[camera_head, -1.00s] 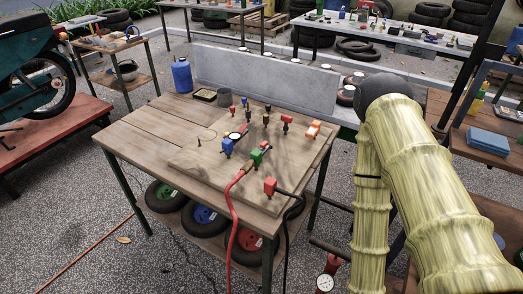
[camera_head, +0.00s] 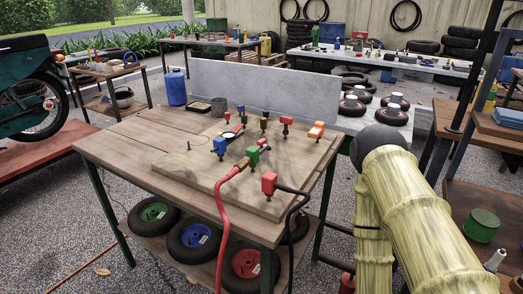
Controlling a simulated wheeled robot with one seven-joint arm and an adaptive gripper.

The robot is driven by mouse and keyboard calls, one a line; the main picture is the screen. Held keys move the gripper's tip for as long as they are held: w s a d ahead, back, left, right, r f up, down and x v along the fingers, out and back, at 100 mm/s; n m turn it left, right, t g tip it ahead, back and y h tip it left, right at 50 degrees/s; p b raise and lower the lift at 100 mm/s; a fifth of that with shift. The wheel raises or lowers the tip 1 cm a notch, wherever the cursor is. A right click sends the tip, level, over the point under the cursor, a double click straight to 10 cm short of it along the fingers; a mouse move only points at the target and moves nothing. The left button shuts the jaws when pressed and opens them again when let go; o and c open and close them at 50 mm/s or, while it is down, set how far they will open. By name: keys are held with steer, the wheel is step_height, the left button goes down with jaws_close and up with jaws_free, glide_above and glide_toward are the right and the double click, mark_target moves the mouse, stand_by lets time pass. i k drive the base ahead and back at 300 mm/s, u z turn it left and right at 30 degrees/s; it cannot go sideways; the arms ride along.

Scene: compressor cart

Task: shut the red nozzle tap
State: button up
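A wooden board (camera_head: 205,178) lies on the workbench and carries several small coloured taps. A red tap block (camera_head: 269,184) sits at its front right, beside a black hose. Another red tap (camera_head: 286,121) stands farther back, and a smaller red one (camera_head: 227,116) is at the back left. Which of these is the nozzle tap, and whether it is open, I cannot tell. A blue tap (camera_head: 219,146) and a green tap (camera_head: 253,154) stand near the middle, with an orange block (camera_head: 317,130) at the right. My gripper is out of view; only my arm shows, at the right.
A red hose (camera_head: 221,225) and a black hose (camera_head: 292,235) hang over the workbench's front edge (camera_head: 185,200). A grey upright panel (camera_head: 260,88) closes the back. A blue bottle (camera_head: 176,86) stands at the back left.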

mark_target(262, 142)
steer(key=k, duration=0.5)
steer(key=u, duration=1.9)
steer(key=k, duration=0.95)
steer(key=z, duration=1.2)
steer(key=i, duration=1)
steer(key=u, duration=0.05)
